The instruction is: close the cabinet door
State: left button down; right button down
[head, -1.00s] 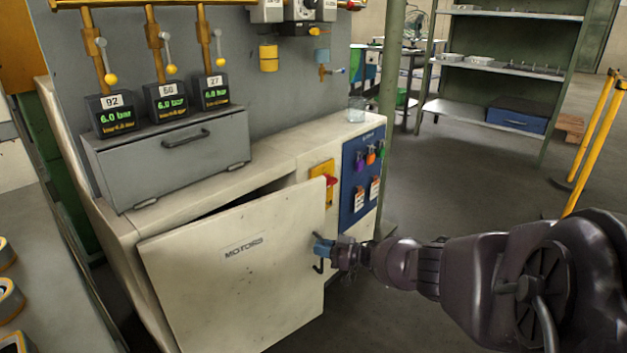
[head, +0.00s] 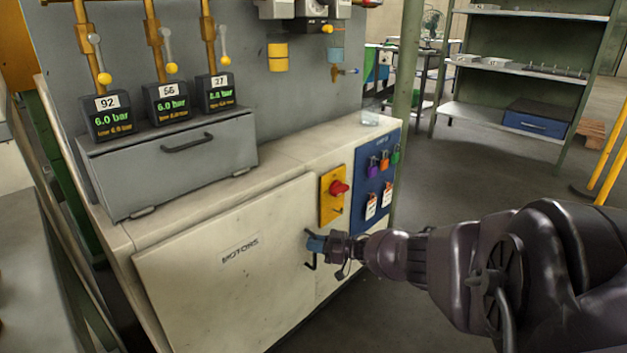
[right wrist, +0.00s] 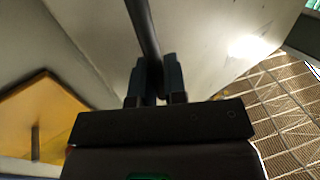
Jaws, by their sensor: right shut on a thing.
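The cabinet door (head: 225,275) is a cream panel labelled "MOTORS" on the front of the cream cabinet (head: 290,160). It sits nearly flush with the cabinet front, and no clear gap shows along its top edge. I cannot tell whether it is latched. My right gripper (head: 314,244) is at the door's right edge, shut on the dark door handle (head: 311,262). In the right wrist view the handle (right wrist: 145,30) runs between the two fingers (right wrist: 153,82). My left gripper is not in view.
A yellow plate with a red switch (head: 332,195) and a blue panel with padlocks (head: 374,185) are right of the door. A grey box (head: 170,165) and pressure gauges (head: 165,100) stand on top. A green post (head: 407,60) rises behind. Floor at the right is open.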

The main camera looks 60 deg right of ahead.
jog(key=shift+w+d, duration=0.15)
jog(key=shift+w, duration=0.2)
jog(key=shift+w+r, duration=0.15)
jog(key=shift+r, duration=0.1)
jog(key=c, duration=1.2)
grip_release()
jog(key=shift+w+d+f, duration=0.1)
jog(key=shift+w, duration=0.05)
jog(key=p+v, duration=0.1)
jog(key=v, duration=1)
jog(key=shift+y, duration=0.3)
